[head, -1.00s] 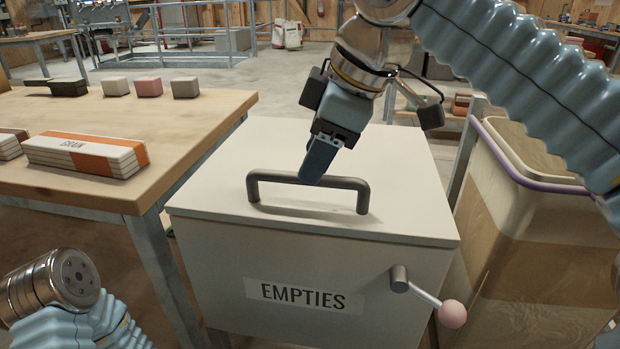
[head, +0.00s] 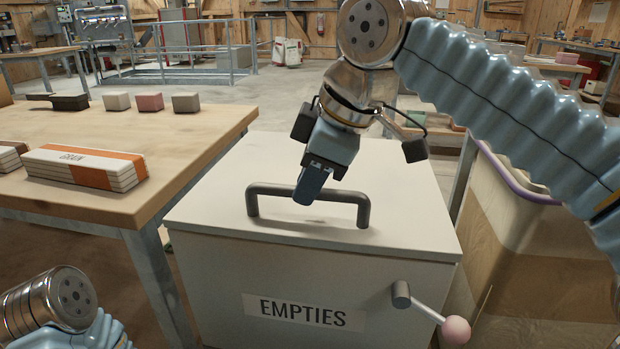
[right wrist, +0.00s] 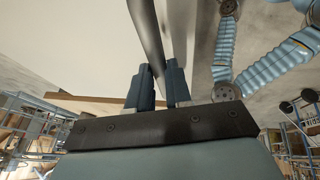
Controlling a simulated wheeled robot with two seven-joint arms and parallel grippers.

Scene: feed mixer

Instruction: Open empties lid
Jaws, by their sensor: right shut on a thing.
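The white-grey EMPTIES bin (head: 230,290) stands in the middle of the head view. Its flat lid (head: 400,205) lies closed on top, with a dark bar handle (head: 350,196) near the front edge. My right gripper (head: 309,192) reaches down from above and is shut on the handle's bar near its middle. In the right wrist view the handle (right wrist: 146,30) runs down to between the two fingers (right wrist: 157,85). Of my left arm only a link shows at the lower left; its gripper is out of view.
A lever with a pink knob (head: 456,330) sticks out of the bin's front. A wooden table (head: 110,205) with a GRAIN pack (head: 85,167) and several small blocks stands left. A purple-rimmed container (head: 510,200) stands close on the right.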

